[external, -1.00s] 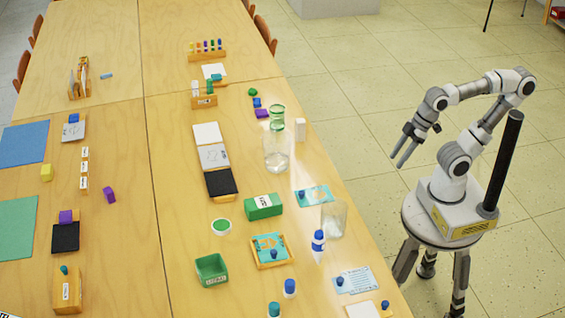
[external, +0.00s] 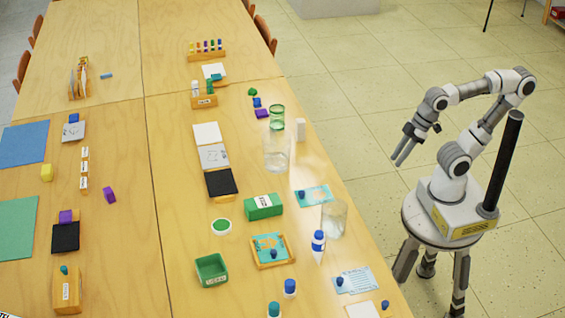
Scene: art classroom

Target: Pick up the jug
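A clear glass vessel (external: 277,158), which may be the jug, stands upright near the right edge of the table. Its outline is faint, and I cannot make out a handle or spout. A green-tinted glass shape (external: 277,117) shows right at its upper end; I cannot tell whether it is part of the vessel or stands behind it. A second clear glass vessel (external: 334,219) stands nearer, close to the table edge. My gripper (external: 398,160) is off the table to the right, pointing down and left. Its two fingers are apart with nothing between them.
A white block (external: 300,129) stands just right of the first vessel. A green box (external: 263,207), a blue-capped bottle (external: 318,246) and a wooden tray (external: 271,264) sit nearer. Black, grey and white squares lie to the left. Open floor separates my arm from the table (external: 180,250).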

